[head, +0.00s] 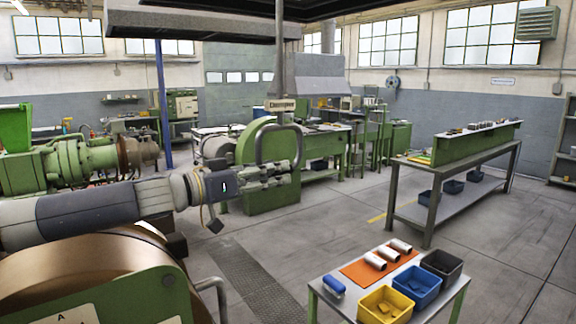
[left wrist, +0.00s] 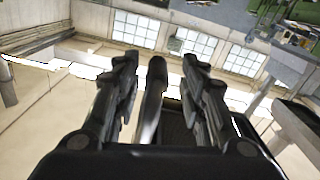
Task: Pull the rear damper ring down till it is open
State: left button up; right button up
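The rear damper ring (head: 259,143) is a grey rounded loop. It hangs below a small sign plate (head: 281,104) on a vertical rod (head: 280,50) from the overhead hood. My left gripper (head: 294,172) reaches in from the left at the ring's lower part, and its fingers cover the bottom bar in the head view. In the left wrist view a grey bar (left wrist: 152,95) stands between the two fingers of the left gripper (left wrist: 158,75), with gaps visible beside it. The fingers are apart, and no firm contact shows. My right gripper is in neither view.
A green machine (head: 262,190) stands behind the ring. A large brown roll (head: 85,262) with a green side plate is at lower left. A small table at front right holds an orange mat (head: 355,271) and bins, including a yellow one (head: 370,312). Floor between is clear.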

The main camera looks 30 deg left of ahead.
pick_arm(q)
jog(key=shift+w+d, duration=0.25)
jog(key=shift+d, duration=0.1)
jog(key=shift+w+d, duration=0.1)
jog(key=shift+w, duration=0.35)
jog(key=shift+w+d+f, duration=0.1)
jog(key=shift+w+f, duration=0.05)
jog(key=shift+w, duration=0.4)
jog(key=shift+w+d+b, duration=0.3)
jog(key=shift+w+b, duration=0.15)
jog(key=shift+w, duration=0.05)
jog(key=shift+w+d, duration=0.1)
jog(key=shift+w, duration=0.2)
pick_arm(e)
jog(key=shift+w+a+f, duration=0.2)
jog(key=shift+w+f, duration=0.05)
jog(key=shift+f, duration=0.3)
